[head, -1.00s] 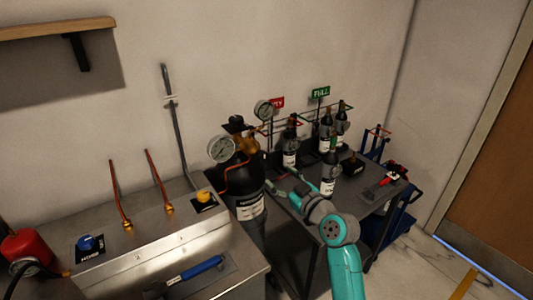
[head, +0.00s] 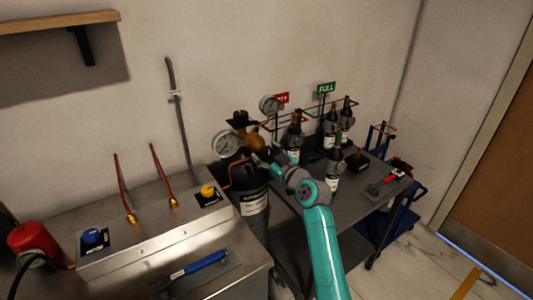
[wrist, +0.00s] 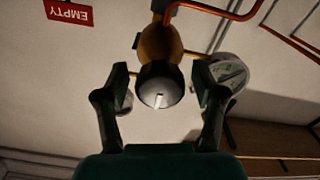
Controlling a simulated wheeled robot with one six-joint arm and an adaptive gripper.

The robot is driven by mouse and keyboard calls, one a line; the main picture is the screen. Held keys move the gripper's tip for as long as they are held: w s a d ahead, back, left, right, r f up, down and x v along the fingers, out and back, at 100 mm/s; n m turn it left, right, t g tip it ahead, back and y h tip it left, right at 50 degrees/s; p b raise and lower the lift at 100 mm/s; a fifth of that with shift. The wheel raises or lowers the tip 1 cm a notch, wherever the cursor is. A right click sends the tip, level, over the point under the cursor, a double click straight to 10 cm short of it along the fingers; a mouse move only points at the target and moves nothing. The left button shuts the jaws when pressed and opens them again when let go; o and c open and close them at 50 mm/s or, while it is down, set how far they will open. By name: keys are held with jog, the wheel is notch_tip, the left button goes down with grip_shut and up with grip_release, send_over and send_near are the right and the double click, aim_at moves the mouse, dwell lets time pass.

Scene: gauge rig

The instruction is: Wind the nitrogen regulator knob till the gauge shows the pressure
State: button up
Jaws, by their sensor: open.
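The regulator knob (wrist: 160,86) is a dark round knob with a white mark on its face, in the middle of the wrist view. It sits on the brass regulator body (wrist: 160,42). My gripper (wrist: 161,78) is open, with one finger on each side of the knob and visible gaps between. In the head view my gripper (head: 265,156) is at the regulator, on top of the black cylinder (head: 250,202). One gauge (head: 226,144) faces out at the left and another gauge (head: 269,105) stands higher. A gauge also shows in the wrist view (wrist: 230,72). Their needles are too small to read.
A dark cart (head: 290,222) with several bottles stands right of the cylinder. A green FULL sign (head: 326,88) and a red sign (head: 281,98) stand behind. A steel bench (head: 165,238) with blue and yellow knobs is at the left. An orange tube (wrist: 222,10) runs near the regulator.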

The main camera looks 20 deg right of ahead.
jog(key=c, duration=1.2)
jog(key=shift+o, duration=0.2)
jog(key=shift+m, duration=0.4)
jog(key=m, duration=0.5)
jog(key=shift+m, duration=0.3)
jog(key=m, duration=0.5)
jog(key=shift+m, duration=0.3)
jog(key=o, duration=1.2)
jog(key=shift+c, duration=0.2)
